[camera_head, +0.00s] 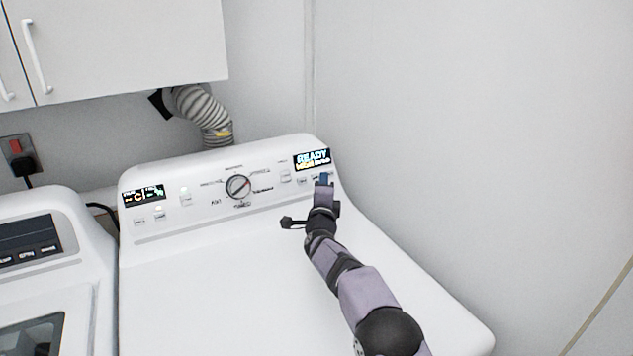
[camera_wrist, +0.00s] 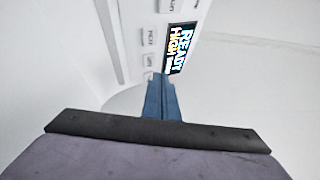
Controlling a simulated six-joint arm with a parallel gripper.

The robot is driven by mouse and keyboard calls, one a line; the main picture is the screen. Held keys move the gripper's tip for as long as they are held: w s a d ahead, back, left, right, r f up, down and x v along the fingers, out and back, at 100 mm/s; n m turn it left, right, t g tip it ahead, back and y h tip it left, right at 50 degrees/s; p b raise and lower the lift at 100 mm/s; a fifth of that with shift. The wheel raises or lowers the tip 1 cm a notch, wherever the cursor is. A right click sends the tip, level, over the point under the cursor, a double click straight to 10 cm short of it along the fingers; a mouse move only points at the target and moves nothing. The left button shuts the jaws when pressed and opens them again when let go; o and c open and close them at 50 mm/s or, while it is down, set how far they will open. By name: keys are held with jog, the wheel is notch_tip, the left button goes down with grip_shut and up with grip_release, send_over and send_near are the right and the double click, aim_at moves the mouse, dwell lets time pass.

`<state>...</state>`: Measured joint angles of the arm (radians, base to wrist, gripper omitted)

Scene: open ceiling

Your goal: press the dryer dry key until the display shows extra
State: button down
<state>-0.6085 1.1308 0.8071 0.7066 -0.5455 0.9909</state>
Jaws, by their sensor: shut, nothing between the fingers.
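The white dryer (camera_head: 225,262) has a sloped control panel at its back. The right display (camera_head: 312,160) reads READY, with HIGH and a small word too blurred to read below it. In the wrist view the display (camera_wrist: 182,48) is turned sideways. Small white keys (camera_head: 301,181) sit below it, and some show in the wrist view (camera_wrist: 148,37); their labels are too small to tell which is the dry key. My gripper (camera_head: 323,177) is shut and empty, its blue fingertips (camera_wrist: 160,78) close to the panel just under the display. I cannot tell whether they touch a key, and they hide that spot.
A round knob (camera_head: 238,187) is at the panel's middle, and a second display (camera_head: 144,195) is at its left. Another white machine (camera_head: 60,270) stands at the left. A wall cabinet (camera_head: 120,45) and a ribbed hose (camera_head: 203,112) are behind. The dryer top is clear.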

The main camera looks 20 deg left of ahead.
jog(key=s+d+b, duration=0.1)
jog(key=b, duration=0.1)
jog(key=s+d+r+b, duration=0.1)
jog(key=shift+s+d+r+b, duration=0.15)
jog(key=shift+s+d+b, duration=0.2)
jog(key=shift+s+b, duration=0.05)
dwell(1.5)
